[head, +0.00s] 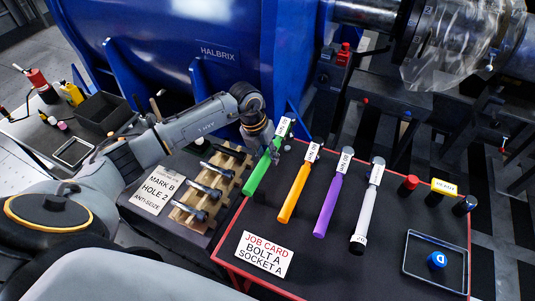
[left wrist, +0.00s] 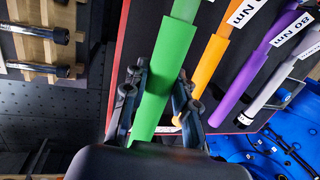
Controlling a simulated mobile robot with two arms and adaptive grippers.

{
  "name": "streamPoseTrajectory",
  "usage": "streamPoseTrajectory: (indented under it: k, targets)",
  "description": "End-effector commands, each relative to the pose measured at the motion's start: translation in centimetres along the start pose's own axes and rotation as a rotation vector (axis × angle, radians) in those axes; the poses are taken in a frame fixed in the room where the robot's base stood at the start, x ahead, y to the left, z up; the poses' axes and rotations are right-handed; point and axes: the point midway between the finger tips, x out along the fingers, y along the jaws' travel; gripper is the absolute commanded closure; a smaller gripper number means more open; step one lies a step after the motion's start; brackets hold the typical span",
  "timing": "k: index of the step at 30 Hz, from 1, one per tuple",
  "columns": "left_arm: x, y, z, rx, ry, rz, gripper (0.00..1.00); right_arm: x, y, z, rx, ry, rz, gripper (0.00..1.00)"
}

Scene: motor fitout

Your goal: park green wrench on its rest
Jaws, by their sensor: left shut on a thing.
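The green wrench (head: 257,177) is leftmost in a row of wrenches on the black red-edged table (head: 323,262). Its white label (head: 284,126) is at the far end. My left gripper (head: 274,151) is shut on its green handle, which fills the middle of the left wrist view (left wrist: 168,70). The fingers (left wrist: 160,98) sit on either side of the handle. I cannot tell whether the wrench touches the table or hangs just above it; its rest is not clearly visible. My right gripper is out of view.
Orange (head: 294,193), purple (head: 327,206) and white (head: 367,207) wrenches lie to the right. A wooden rack with bolts (head: 227,165) stands close left. A job card (head: 264,254) and wire-edged tray (head: 406,262) lie in front. The blue machine (head: 160,45) stands behind.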

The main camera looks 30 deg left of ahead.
Motion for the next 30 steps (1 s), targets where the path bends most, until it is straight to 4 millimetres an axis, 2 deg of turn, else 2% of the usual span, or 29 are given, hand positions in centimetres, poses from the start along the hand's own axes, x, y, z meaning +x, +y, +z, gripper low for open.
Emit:
streamPoseTrajectory:
  k: [3,12,30]
  targets:
    - [1.3,0.3,0.0,0.001,-0.005,-0.002,1.0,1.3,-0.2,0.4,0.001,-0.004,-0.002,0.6]
    - [3.4,0.7,-0.2,0.0,-0.005,-0.002,1.0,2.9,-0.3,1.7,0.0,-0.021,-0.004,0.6]
    - [3.6,0.8,-0.2,0.0,-0.005,-0.002,1.0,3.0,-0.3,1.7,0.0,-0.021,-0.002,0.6]
